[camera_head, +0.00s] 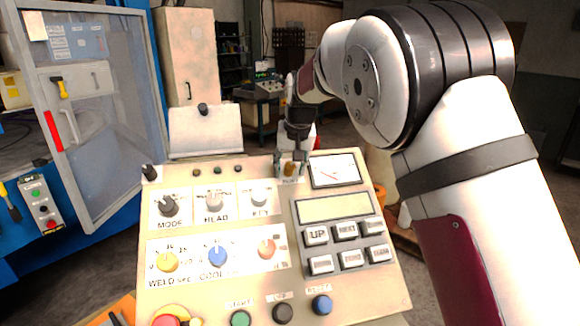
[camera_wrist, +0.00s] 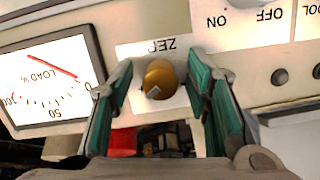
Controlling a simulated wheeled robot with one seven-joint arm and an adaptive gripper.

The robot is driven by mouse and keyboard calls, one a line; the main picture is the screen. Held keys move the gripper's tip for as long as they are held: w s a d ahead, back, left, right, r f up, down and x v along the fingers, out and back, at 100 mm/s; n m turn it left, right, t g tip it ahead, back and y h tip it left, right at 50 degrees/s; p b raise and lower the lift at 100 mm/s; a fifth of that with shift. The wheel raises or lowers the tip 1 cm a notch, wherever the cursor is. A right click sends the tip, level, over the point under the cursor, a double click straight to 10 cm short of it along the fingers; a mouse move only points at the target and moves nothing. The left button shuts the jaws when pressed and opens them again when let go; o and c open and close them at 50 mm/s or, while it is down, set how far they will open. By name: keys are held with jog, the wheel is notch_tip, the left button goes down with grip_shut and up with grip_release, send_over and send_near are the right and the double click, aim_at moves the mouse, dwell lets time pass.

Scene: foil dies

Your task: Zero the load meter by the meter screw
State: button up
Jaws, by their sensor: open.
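The load meter (camera_head: 335,170) is a white dial in a dark frame at the panel's upper right. In the wrist view the load meter (camera_wrist: 45,80) shows a red needle, lying close to the end of the scale nearest my gripper. The brass meter screw (camera_head: 290,169) sits just left of the meter, and it also shows in the wrist view (camera_wrist: 160,79) below a partly covered label. My gripper (camera_head: 291,165) is over the screw. In the wrist view my gripper's (camera_wrist: 163,82) two green-padded fingers stand on either side of the screw, with gaps showing.
The sloped control panel (camera_head: 390,290) carries knobs, a keypad (camera_head: 347,244) and a row of push buttons (camera_head: 282,312). A blue machine with a windowed door (camera_head: 90,130) stands at left. My arm fills the right side.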

grip_shut()
jog(key=shift+n, duration=0.3)
jog(key=n+h+b, duration=0.1)
jog(key=n+b, duration=0.1)
jog(key=n, duration=0.2)
jog(key=shift+w+t, duration=0.1)
jog(key=shift+t, duration=0.2)
jog(key=n+b, duration=0.1)
jog(key=n, duration=0.1)
jog(key=n+b, duration=0.1)
jog(key=n, duration=0.2)
jog(key=shift+t+h, duration=0.3)
jog(key=shift+h, duration=0.1)
jog(key=shift+n, duration=0.4)
grip_release()
